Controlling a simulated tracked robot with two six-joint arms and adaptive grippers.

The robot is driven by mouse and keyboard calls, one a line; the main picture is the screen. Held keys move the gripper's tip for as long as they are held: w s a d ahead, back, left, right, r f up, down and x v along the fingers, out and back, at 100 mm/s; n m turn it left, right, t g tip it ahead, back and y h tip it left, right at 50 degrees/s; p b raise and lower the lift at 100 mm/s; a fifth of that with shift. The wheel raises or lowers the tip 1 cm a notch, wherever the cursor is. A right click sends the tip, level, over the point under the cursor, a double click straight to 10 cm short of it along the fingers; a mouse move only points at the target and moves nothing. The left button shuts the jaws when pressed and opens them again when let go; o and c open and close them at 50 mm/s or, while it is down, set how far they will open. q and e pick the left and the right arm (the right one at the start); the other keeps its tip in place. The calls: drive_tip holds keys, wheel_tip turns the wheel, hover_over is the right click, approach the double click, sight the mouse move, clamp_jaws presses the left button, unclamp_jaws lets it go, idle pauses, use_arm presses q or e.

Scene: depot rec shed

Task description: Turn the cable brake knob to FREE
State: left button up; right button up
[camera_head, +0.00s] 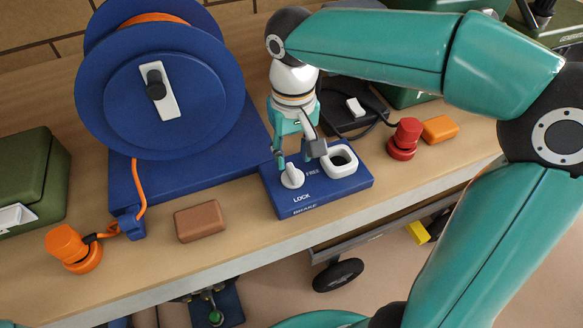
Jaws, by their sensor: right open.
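The brake box (318,193) is a blue block near the bench's front edge, marked LOCK, FREE and BRAKE. A white knob (292,177) stands on its left part, near the LOCK mark. A white ring-shaped part (340,162) sits on its right part. My right gripper (298,158) points down over the box, open, with one finger just behind the knob and the other to the right, near the FREE mark. I cannot tell whether a finger touches the knob. My left gripper is out of view.
A blue cable reel (205,100) with orange cable stands behind left. An orange plug (70,248), a brown block (201,221), a red knob-like part (404,140) and an orange block (440,129) lie along the bench. A green case (30,175) is far left.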

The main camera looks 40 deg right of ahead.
sight(292, 170)
drive_tip(key=shift+f, duration=2.35)
clamp_jaws()
drive_tip(key=shift+a, duration=0.1)
